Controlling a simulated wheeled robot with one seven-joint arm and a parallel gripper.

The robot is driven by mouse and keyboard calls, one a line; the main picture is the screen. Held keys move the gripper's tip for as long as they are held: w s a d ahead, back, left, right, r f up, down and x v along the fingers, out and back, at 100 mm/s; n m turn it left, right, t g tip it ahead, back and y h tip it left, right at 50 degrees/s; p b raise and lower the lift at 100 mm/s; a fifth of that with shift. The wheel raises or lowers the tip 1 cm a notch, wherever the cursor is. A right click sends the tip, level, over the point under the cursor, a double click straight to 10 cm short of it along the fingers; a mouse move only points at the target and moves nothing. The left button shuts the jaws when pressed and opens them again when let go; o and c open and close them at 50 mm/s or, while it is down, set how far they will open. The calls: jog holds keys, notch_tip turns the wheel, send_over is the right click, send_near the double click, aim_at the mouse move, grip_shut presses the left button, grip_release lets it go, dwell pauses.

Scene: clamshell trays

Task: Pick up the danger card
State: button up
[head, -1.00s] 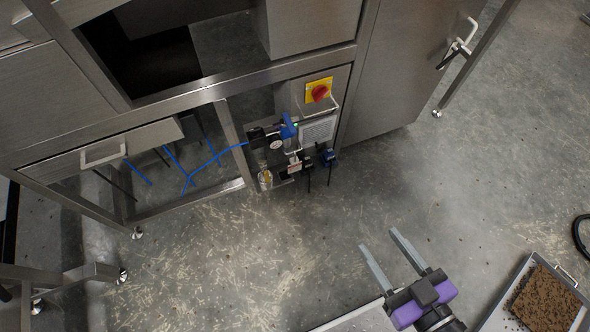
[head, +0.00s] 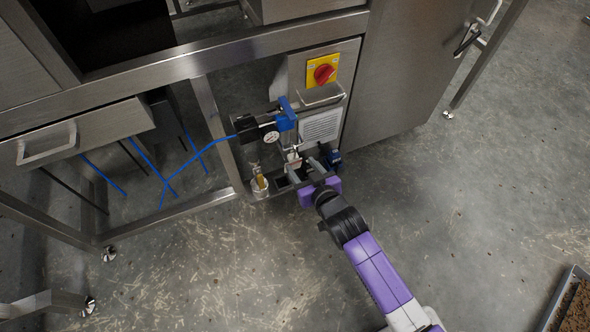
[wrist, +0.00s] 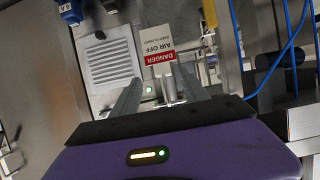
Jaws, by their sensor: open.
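The danger card (wrist: 157,48) is a small white tag with a red band. In the wrist view it appears upside down, reading "DANGER AIR OFF", just beyond the tips of my gripper (wrist: 160,85). In the head view the card (head: 293,164) is small and sits below the blue regulator. My gripper (head: 303,172) is open there, its two fingers pointing at the card. In the wrist view the card lies between the lines of the two fingers. I cannot tell whether the fingers touch it.
The blue air regulator (head: 287,120) with its gauge (head: 271,137) stands just above. A red knob on a yellow plate (head: 322,73) and a vented panel (head: 321,126) are nearby. A glass bowl (head: 259,184) hangs left of my gripper. Blue hoses (head: 187,163) run left. The floor is open.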

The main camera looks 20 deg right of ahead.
aim_at(295, 160)
jog(key=b+x, duration=0.1)
jog(key=x, duration=0.1)
jog(key=b+x, duration=0.1)
jog(key=x, duration=0.1)
jog(key=b+x, duration=0.1)
jog(key=x, duration=0.2)
jog(key=shift+a+f, duration=0.25)
jog(key=shift+a, duration=0.05)
jog(key=shift+w+f+b, duration=0.1)
jog(key=shift+w+b, duration=0.2)
jog(key=shift+w, duration=0.05)
grip_shut()
